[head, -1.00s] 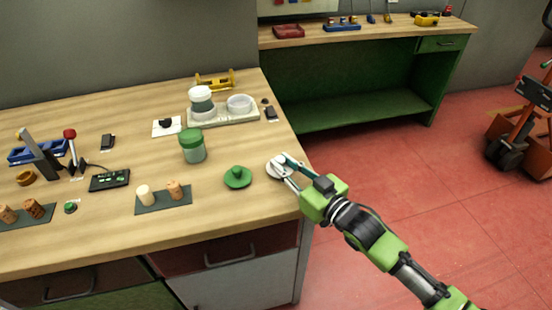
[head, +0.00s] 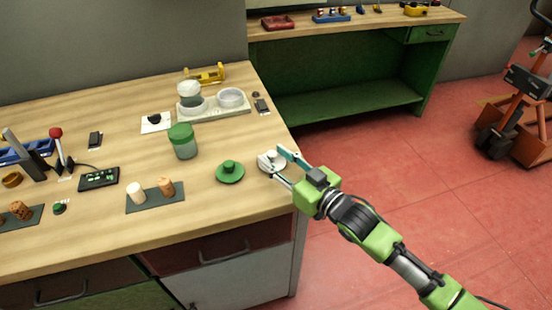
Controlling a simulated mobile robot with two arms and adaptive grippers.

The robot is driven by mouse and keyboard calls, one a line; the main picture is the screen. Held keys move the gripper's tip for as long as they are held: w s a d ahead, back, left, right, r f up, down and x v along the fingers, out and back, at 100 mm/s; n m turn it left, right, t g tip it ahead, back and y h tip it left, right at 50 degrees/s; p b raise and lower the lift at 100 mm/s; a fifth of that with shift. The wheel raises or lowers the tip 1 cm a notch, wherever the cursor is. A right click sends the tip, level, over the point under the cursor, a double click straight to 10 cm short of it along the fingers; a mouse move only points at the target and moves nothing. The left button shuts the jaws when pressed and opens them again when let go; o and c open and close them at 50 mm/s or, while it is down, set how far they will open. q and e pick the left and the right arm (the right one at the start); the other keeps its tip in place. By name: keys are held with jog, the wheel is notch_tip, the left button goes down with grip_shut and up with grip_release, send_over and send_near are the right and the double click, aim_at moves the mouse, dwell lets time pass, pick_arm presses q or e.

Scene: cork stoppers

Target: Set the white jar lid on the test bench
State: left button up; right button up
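The white jar lid (head: 270,163) lies on the wooden test bench (head: 225,205) near its right edge, just right of the green lid (head: 230,172). My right gripper (head: 272,156) reaches in from the right, low over the bench. Its two fingers stand apart, one on each side of the white lid, and partly hide it. The lid seems to rest on the wood; whether a finger still touches it I cannot tell. My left gripper is not in view.
A green-lidded jar (head: 183,141) stands left of the green lid. Behind are a pale tray (head: 213,113) with a jar and a white dish, and a yellow holder (head: 204,75). Bare wood lies in front of the lids.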

jog(key=v, duration=1.2)
jog(key=shift+b, duration=0.4)
